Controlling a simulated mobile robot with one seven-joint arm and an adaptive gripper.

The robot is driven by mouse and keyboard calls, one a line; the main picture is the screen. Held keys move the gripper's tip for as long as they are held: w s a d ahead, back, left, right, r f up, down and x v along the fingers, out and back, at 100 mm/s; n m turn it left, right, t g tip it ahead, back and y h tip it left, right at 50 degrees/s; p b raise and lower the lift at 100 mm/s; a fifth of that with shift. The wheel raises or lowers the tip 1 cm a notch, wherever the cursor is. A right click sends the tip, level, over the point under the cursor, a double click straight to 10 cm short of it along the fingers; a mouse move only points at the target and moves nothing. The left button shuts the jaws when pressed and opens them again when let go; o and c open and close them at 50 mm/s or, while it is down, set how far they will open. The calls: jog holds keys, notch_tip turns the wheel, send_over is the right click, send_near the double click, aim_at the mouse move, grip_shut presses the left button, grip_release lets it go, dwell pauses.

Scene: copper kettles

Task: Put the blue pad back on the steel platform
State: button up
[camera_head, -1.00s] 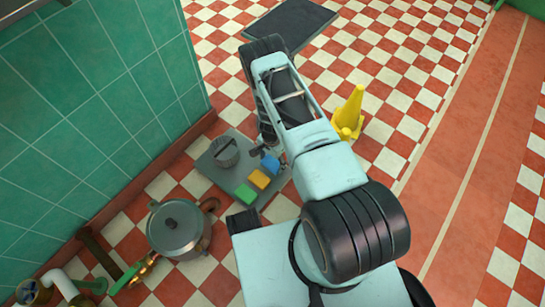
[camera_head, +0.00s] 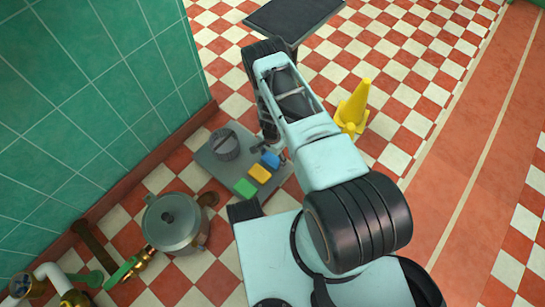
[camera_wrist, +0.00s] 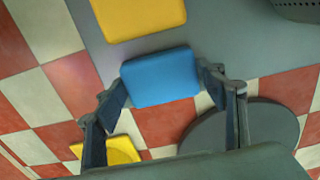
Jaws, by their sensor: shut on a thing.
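The blue pad (camera_wrist: 160,77) is a rounded block held between the two fingers of my gripper (camera_wrist: 163,75), one on each short side. It also shows in the head view (camera_head: 271,160), in line with the yellow and green pads. The grey steel platform (camera_wrist: 225,40) lies under and behind it in the wrist view, and the pad overlaps the platform's edge. I cannot tell whether the pad touches the platform or hangs just above it. In the head view the platform (camera_head: 206,162) lies on the floor by the green wall, partly hidden by my arm.
The platform carries a yellow pad (camera_head: 260,173), a green pad (camera_head: 245,188) and a dark round ribbed part (camera_head: 224,145). A lidded metal pot (camera_head: 172,222) stands at lower left near pipes. A yellow cone (camera_head: 354,105) stands right of my arm. A dark flat top (camera_head: 292,17) is behind.

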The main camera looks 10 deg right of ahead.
aim_at(272, 159)
jog(key=o, duration=1.1)
jog(key=shift+r, duration=0.1)
notch_tip(272, 159, up, 12)
jog(key=p, duration=0.4)
